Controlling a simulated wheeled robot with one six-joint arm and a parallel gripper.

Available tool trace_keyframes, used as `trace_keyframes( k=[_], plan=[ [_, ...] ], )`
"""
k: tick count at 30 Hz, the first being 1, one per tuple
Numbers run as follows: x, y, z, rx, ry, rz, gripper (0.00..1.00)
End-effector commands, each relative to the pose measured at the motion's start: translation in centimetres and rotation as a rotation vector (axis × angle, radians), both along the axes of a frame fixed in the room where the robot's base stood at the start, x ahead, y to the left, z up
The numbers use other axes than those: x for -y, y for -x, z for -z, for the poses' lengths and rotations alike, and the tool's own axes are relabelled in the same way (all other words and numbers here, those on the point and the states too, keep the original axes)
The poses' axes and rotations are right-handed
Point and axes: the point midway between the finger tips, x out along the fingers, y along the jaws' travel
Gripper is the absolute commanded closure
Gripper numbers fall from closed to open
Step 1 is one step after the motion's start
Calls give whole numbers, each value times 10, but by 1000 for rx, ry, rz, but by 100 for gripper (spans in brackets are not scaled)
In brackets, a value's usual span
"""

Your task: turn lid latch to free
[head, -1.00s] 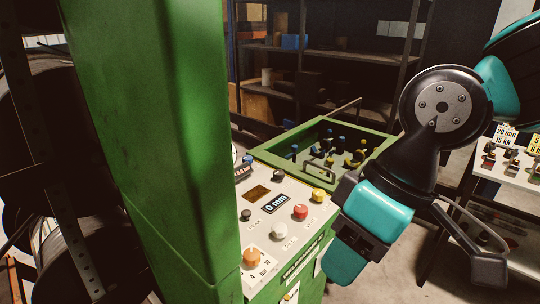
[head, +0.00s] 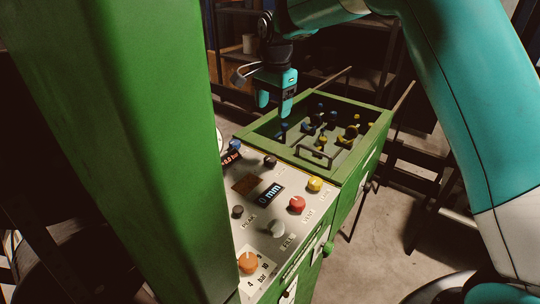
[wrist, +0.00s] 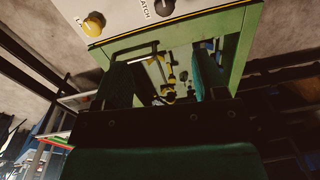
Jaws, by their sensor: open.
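A dark knob (head: 270,161) stands at the far edge of the sloped control panel (head: 250,212), beside the green box. In the wrist view a dark knob (wrist: 163,8) stands beside letters reading "ATCH", partly cut off by the top edge. Its exact angle is too small to read. My gripper (head: 275,101) points down above the far left part of the green box, behind the panel. It is open and empty, touching nothing I can see. Its fingers show apart in the wrist view (wrist: 163,78), with the box between them.
The green box (head: 374,128) has a handle (head: 313,157) and several fittings inside; I cannot tell whether a clear lid covers it. A yellow knob (head: 314,184) and red knob (head: 297,204) stand near the dark one. A tall green column (head: 120,140) rises at left.

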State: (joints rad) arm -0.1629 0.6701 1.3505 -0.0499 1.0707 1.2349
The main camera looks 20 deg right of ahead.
Motion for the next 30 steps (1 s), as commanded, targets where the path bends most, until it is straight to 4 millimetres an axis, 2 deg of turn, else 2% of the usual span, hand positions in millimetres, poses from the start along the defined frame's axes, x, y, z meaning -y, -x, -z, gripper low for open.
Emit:
trace_keyframes(
  k=[3, 8, 24, 30],
  plan=[
    [2, -11, 9, -6, 6, 67, 35],
    [2, -13, 28, -7, 8, 78, 35],
    [-1, -17, 145, -8, 7, 73, 35],
    [-2, -19, 171, -5, 6, 73, 35]
  ],
)
